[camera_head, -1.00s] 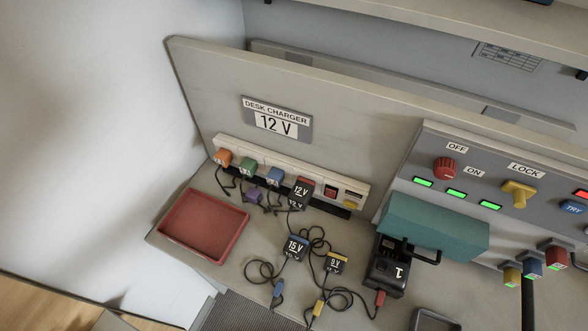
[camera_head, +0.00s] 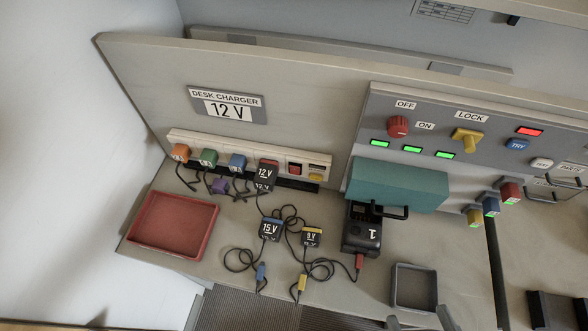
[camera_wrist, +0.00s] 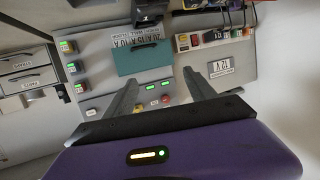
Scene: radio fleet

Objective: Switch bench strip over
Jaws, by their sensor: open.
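The white bench strip (camera_head: 213,146) runs along the foot of the back panel under the "DESK CHARGER 12 V" sign (camera_head: 228,105). Orange (camera_head: 180,152), green (camera_head: 208,157) and blue (camera_head: 237,162) plugs and a black 12 V adapter (camera_head: 265,178) sit on it. At its right end are a red switch (camera_head: 294,169) and a yellow piece (camera_head: 316,177); the switch's position is too small to tell. My gripper (camera_wrist: 160,80) is open and empty, seen only in the wrist view, apart from the strip, which shows upside down there (camera_wrist: 213,39).
Loose 15 V (camera_head: 270,230) and 9 V (camera_head: 311,236) adapters lie with tangled cords. A purple plug (camera_head: 218,186) lies below the strip. A red tray (camera_head: 172,222) is at left. A teal box (camera_head: 395,184), black charger (camera_head: 361,232) and control panel (camera_head: 490,125) stand right.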

